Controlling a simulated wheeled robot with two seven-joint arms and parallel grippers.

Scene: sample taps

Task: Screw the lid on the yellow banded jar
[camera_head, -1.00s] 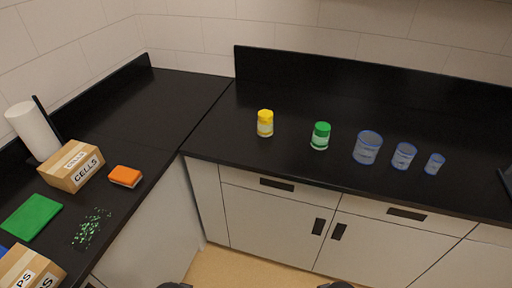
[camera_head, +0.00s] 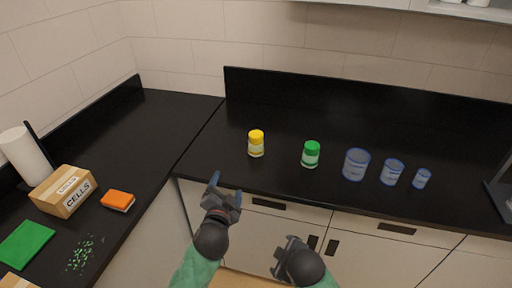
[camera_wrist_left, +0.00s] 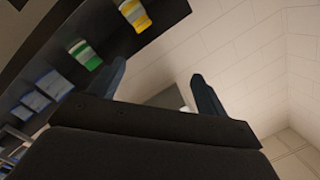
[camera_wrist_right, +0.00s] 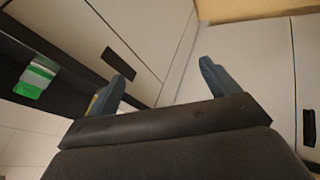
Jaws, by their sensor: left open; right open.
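The yellow-lidded jar (camera_head: 256,144) stands upright on the black counter in the head view, left of a green-lidded jar (camera_head: 311,154). A yellow lid rests on top of it; I cannot tell how tightly it sits. The yellow jar also shows at the top of the left wrist view (camera_wrist_left: 134,14), beside the green one (camera_wrist_left: 85,54). My left gripper (camera_head: 226,187) is open and empty in front of the counter edge, below the yellow jar. My right gripper (camera_head: 291,243) is open and empty, lower, in front of the drawers. The right wrist view shows the green jar (camera_wrist_right: 36,80).
Three clear blue-rimmed beakers (camera_head: 356,164) stand in a row right of the jars. The left counter holds a cardboard box (camera_head: 64,190), an orange sponge (camera_head: 117,200), a green mat (camera_head: 26,244) and scattered green bits (camera_head: 84,254). Counter behind the jars is clear.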

